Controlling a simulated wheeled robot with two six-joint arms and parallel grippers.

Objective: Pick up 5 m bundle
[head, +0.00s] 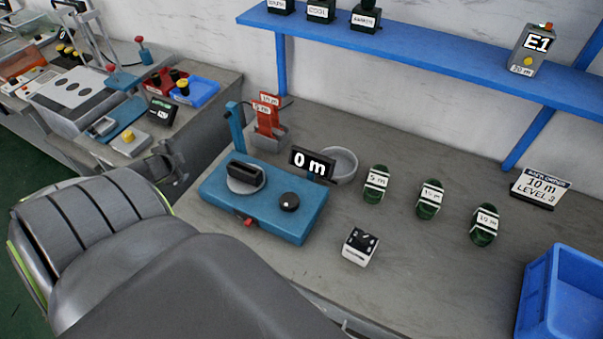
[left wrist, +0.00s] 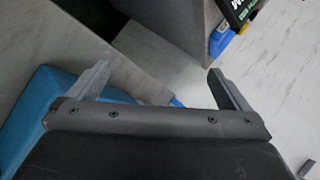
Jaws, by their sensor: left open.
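The 5 m bundle (head: 376,184), a dark green coil with a white label band, lies on the grey bench right of the blue measuring station (head: 265,205). Two similar labelled coils lie to its right: a middle one (head: 431,199) whose label is hard to read, and one that appears to read 10 m (head: 485,225). My left gripper (left wrist: 158,68) is open and empty in the left wrist view, its fingers apart near a blue block and the bench edge. In the head view my left arm fills the lower left, away from the coils. My right gripper is not in view.
A 0 m display (head: 312,164) and a round grey dish (head: 342,165) stand behind the station. A small white block (head: 360,247) lies in front. A blue bin (head: 563,295) is at the right. A blue shelf (head: 420,60) spans above. An order card (head: 540,189) reads 10 m.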

